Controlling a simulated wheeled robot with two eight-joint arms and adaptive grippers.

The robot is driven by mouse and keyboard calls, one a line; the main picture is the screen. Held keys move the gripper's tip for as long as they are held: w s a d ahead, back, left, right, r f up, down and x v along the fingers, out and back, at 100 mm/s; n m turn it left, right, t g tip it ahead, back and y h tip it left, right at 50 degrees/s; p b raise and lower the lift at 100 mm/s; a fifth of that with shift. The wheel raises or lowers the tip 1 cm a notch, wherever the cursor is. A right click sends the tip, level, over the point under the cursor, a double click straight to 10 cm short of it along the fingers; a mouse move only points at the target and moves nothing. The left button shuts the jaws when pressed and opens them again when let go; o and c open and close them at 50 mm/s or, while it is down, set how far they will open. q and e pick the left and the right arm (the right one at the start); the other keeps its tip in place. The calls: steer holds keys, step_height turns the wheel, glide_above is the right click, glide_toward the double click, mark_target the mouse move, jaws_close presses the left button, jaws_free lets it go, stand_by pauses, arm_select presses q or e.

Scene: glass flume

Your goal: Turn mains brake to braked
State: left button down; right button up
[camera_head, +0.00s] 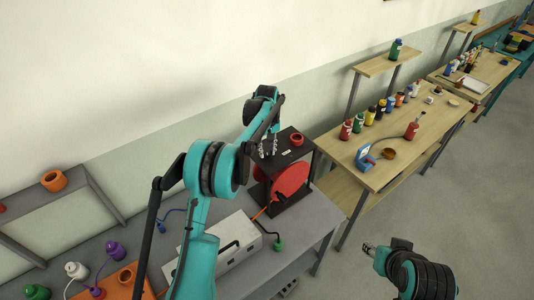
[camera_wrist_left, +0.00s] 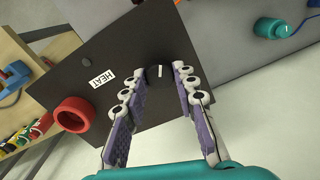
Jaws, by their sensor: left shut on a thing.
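A dark box (camera_head: 297,203) with a large red disc (camera_head: 291,180) on its front stands at the right end of the grey bench. In the left wrist view its dark top panel (camera_wrist_left: 125,45) carries a black knob (camera_wrist_left: 158,72) with a white mark. No label naming a mains brake is readable. My left gripper (camera_head: 268,150) is over the box top; in the wrist view its fingers (camera_wrist_left: 156,84) are shut on the black knob, one on each side. The mark's exact setting cannot be read. My right gripper (camera_head: 368,247) is at lower right, away from the box; its jaws are unclear.
A red ring (camera_head: 297,139) and a "HEAT" label (camera_wrist_left: 103,78) are on the box top near my left fingers. A pale box (camera_head: 222,250) and green plug (camera_head: 278,245) are on the grey bench. A wooden table (camera_head: 390,150) with several bottles stands right; the floor before it is clear.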

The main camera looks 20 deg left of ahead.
mark_target(267, 152)
arm_select(q)
steer(key=m+b, duration=0.2)
steer(key=m, duration=0.3)
steer(key=shift+m, duration=0.3)
steer(key=m+b, duration=0.1)
steer(key=m, duration=0.5)
stand_by(0.4)
steer(key=c, duration=1.2)
jaws_free()
step_height(267, 152, up, 12)
